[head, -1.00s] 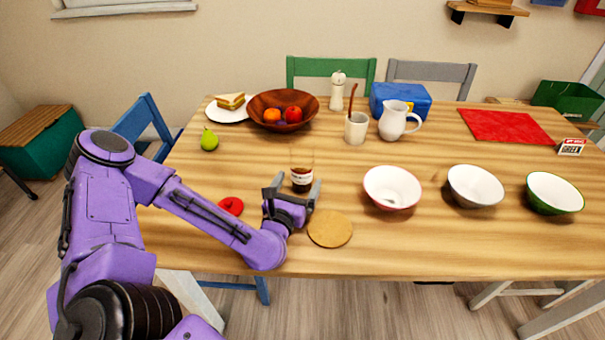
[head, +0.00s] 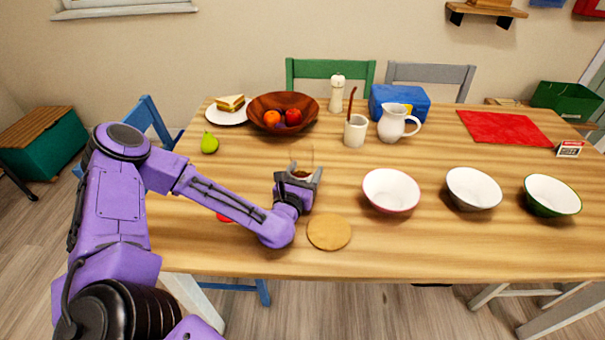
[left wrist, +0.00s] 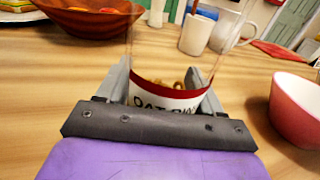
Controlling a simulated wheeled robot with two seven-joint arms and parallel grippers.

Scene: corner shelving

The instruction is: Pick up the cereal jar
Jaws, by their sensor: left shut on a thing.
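The cereal jar (head: 301,158) is a clear jar with brown contents low inside. In the left wrist view the jar (left wrist: 170,98) shows a white label with a red band and dark letters, and ring-shaped cereal behind it. My left gripper (head: 302,176) is shut on the jar, with one finger on each side of its lower part. In the left wrist view the gripper (left wrist: 165,92) hides the jar's base, so I cannot tell whether it touches the table. My right gripper is not in view.
A round cork mat (head: 329,232) lies just in front of the gripper. A red lid-like disc (head: 224,217) is partly behind my arm. A wooden fruit bowl (head: 283,103) and a white mug (head: 355,131) stand behind. Bowls, including a red-rimmed one (head: 391,190), stand to the right.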

